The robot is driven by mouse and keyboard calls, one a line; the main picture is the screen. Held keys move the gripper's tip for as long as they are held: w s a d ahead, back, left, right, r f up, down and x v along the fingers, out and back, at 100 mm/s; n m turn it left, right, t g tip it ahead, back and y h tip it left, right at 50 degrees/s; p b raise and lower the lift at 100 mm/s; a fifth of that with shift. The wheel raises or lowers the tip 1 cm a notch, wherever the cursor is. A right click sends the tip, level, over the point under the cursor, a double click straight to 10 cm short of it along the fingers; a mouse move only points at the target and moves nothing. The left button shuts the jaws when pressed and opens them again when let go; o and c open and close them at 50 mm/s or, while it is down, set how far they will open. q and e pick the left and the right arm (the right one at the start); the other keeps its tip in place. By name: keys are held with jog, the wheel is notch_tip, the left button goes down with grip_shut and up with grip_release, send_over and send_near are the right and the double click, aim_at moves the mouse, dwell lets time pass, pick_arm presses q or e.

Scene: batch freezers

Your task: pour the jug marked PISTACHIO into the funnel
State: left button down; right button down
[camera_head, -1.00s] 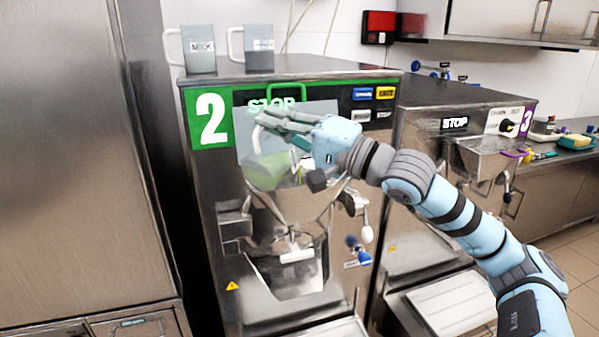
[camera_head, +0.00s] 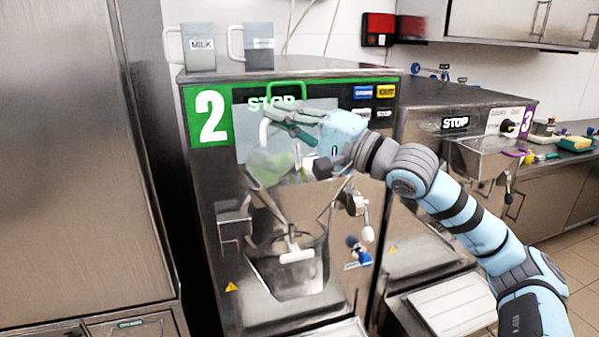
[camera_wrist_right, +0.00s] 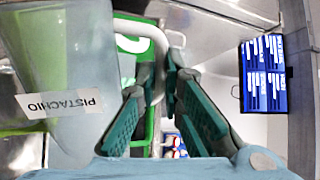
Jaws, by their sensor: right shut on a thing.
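The translucent jug marked PISTACHIO (camera_head: 268,165) hangs in front of machine 2, with pale green contents showing at its lower part. Its label shows upside down in the right wrist view (camera_wrist_right: 58,103). My right gripper (camera_head: 290,128) is shut on its pale handle (camera_wrist_right: 158,42), and the fingers close around it in the wrist view. The jug looks tilted in the head view, but its rim is hard to make out. A steel funnel-like shape (camera_head: 305,207) shows below the jug, partly blurred into the machine front. No pouring stream can be made out. My left gripper is not in view.
A MILK jug (camera_head: 199,50) and another grey jug (camera_head: 259,48) stand on top of machine 2 (camera_head: 212,116). Machine 3 (camera_head: 455,124) stands close on the right, behind my right arm. A tall steel cabinet (camera_head: 60,150) fills the left.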

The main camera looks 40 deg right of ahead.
jog(key=shift+d, duration=0.1)
jog(key=shift+w+d+f+m, duration=0.1)
jog(key=shift+d+m, duration=0.05)
jog(key=shift+m, duration=0.15)
jog(key=shift+w+d+r+m+h, duration=0.15)
jog(key=shift+d+r+m+h, duration=0.25)
jog(key=shift+m, duration=0.4)
jog(key=shift+w+d+r+m+b, duration=0.15)
jog(key=shift+d+m+b, duration=0.05)
jog(key=shift+d+m, duration=0.3)
jog(key=shift+w+d+r+m+b, duration=0.1)
jog(key=shift+w+d+m+b, duration=0.05)
jog(key=shift+d+m, duration=0.3)
dwell(0.4)
